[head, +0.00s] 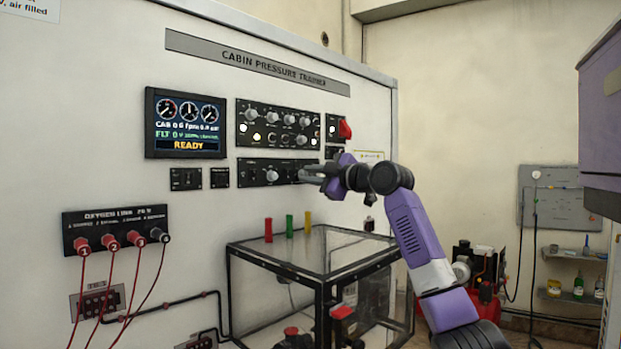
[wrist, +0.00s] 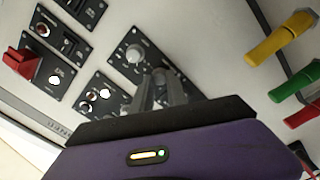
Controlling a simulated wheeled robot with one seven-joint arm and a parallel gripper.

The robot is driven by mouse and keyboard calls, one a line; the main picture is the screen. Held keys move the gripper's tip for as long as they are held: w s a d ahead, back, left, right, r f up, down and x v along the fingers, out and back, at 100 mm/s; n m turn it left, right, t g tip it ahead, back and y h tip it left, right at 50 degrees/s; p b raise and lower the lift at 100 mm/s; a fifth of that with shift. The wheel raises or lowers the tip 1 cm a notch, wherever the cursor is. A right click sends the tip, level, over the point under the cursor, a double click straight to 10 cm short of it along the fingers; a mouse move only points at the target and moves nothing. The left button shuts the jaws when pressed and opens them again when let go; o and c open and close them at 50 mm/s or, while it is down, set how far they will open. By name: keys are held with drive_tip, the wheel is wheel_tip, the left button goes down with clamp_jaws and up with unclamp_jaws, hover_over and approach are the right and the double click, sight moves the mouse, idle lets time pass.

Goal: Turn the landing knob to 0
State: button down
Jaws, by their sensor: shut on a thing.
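The lower narrow control panel (head: 258,164) is on the white trainer wall. A round grey knob (head: 272,175) shows on it, left of my gripper, and it also shows in the wrist view (wrist: 133,53). My gripper (head: 305,173) reaches in from the right to the right end of this panel. In the wrist view the fingers (wrist: 162,80) are close together, shut on a knob there, which I take to be the landing knob. The fingers hide that knob, so its pointer and setting cannot be read.
A larger knob panel (head: 278,125) sits just above, with a red switch (head: 345,130) to its right. A display (head: 186,124) reads READY. Below is a clear box with a black frame (head: 325,272); red, green and yellow tubes (head: 289,226) stand above its top.

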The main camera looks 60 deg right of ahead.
idle(0.3)
drive_tip(key=c, duration=1.3)
unclamp_jaws()
drive_tip(key=shift+b+v, duration=1.1)
drive_tip(key=shift+v, duration=2.8)
